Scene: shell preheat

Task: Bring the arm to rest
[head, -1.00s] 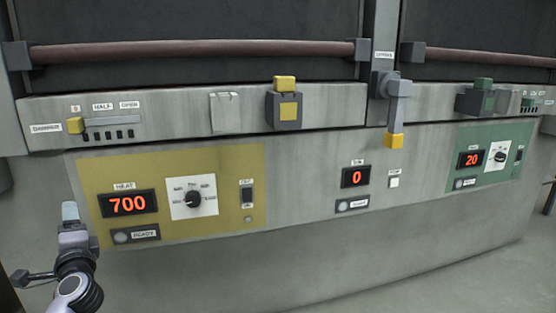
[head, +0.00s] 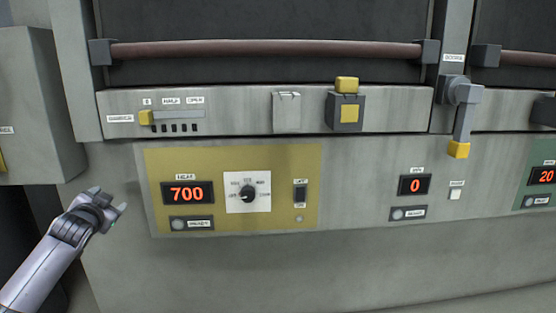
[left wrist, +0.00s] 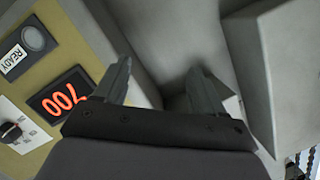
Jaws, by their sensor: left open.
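My left gripper (head: 108,198) is in front of the cabinet, just left of the yellow heat panel (head: 230,222). It is open, with nothing between its fingers, and touches nothing that I can see. In the left wrist view the two dark fingers (left wrist: 155,88) are spread apart over bare grey surfaces. The heat display (head: 187,193) reads 700; it also shows at the left of the left wrist view (left wrist: 62,97). The dial (head: 248,192) sits right of that display. My right gripper is in neither view.
Above the panel are a damper slider (head: 147,118), a grey flap (head: 287,112) and a yellow-topped latch (head: 346,112). A door lever (head: 462,125) with a yellow end hangs at right. A timer display (head: 415,185) reads 0. A grey box (head: 35,105) stands at far left.

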